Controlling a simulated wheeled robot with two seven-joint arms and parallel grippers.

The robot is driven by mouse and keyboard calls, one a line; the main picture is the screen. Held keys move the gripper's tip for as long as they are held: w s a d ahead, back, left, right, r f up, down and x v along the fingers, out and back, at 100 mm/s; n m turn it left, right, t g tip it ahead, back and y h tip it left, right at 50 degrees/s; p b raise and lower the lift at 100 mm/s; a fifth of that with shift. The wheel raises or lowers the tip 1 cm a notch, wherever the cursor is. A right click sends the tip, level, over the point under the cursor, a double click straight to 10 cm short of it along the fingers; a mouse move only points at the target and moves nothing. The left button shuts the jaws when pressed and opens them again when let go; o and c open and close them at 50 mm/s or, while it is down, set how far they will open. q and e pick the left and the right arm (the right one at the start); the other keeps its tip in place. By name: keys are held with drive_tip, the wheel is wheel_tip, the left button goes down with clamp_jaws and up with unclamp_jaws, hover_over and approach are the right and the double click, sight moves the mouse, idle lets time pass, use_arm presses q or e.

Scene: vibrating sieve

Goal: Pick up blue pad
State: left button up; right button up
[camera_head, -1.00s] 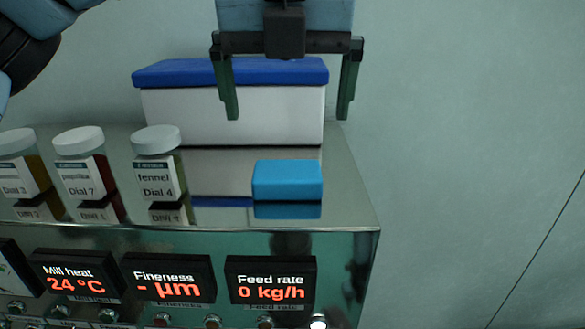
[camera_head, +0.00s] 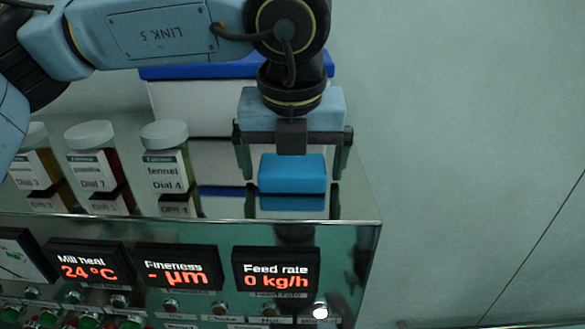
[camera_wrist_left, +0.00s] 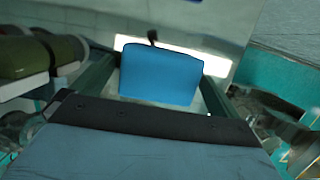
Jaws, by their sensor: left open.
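The blue pad (camera_head: 293,174) is a light blue block lying on the shiny metal top of the machine, near its right end. My left gripper (camera_head: 292,178) is open, its fingers hanging down on either side of the pad. In the left wrist view the pad (camera_wrist_left: 160,74) stands between the two spread fingers (camera_wrist_left: 158,88), with a gap seen on each side. The pad's far side is hidden. My right gripper is not in view.
Several labelled jars with white lids, one marked Dial 4 (camera_head: 167,170), stand left of the pad. A white box with a dark blue lid (camera_head: 190,105) stands behind, partly hidden by my arm. Displays (camera_head: 276,272) line the machine's front. The floor at right is clear.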

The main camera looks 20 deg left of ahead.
sight(293, 164)
use_arm(q)
drive_tip(key=c, duration=0.9)
drive_tip(key=shift+r, duration=0.1)
wheel_tip(293, 164, up, 10)
drive_tip(key=b, duration=0.1)
